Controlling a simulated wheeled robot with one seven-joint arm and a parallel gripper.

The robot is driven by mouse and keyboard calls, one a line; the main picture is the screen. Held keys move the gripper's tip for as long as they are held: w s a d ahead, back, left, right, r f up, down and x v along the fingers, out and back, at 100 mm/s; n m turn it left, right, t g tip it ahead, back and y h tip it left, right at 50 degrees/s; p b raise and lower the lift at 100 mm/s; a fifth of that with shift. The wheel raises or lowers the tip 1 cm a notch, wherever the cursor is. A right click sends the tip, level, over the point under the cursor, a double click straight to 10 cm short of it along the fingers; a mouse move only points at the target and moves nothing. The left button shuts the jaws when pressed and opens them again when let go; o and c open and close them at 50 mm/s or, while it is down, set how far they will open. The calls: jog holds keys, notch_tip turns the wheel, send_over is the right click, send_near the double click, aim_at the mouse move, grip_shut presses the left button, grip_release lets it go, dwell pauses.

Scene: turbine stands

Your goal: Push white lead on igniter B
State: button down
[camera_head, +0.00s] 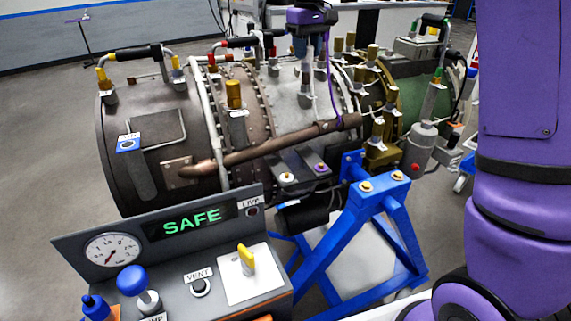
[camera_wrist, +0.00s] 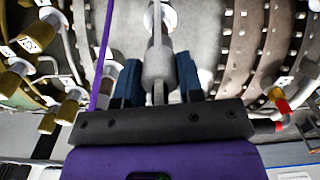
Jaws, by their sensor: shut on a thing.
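My gripper (camera_wrist: 157,78) has its two blue fingers closed around a grey cylindrical connector (camera_wrist: 157,62), which I take to be the white lead's end. Its narrower far end points at a pale round fitting (camera_wrist: 164,16) on the engine, likely igniter B. I cannot tell whether the two are seated together or how deep. In the head view my gripper (camera_head: 307,38) is over the middle of the engine (camera_head: 285,88), and a slim grey part (camera_head: 306,70) shows below it. No letter for igniter B is readable there.
A red-ended lead (camera_head: 240,42) lies close left of my gripper, a yellow-ended lead (camera_head: 135,53) farther left, and a green-ended lead (camera_head: 437,55) to the right. Brass fittings (camera_head: 372,56) stand nearby. A control panel (camera_head: 185,275) reading SAFE and a blue stand (camera_head: 380,210) are in front.

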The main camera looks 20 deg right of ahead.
aim_at(308, 45)
dwell(0.3)
jog(key=c, duration=0.6)
grip_release()
jog(key=shift+o, duration=0.5)
jog(key=shift+r, duration=3.45)
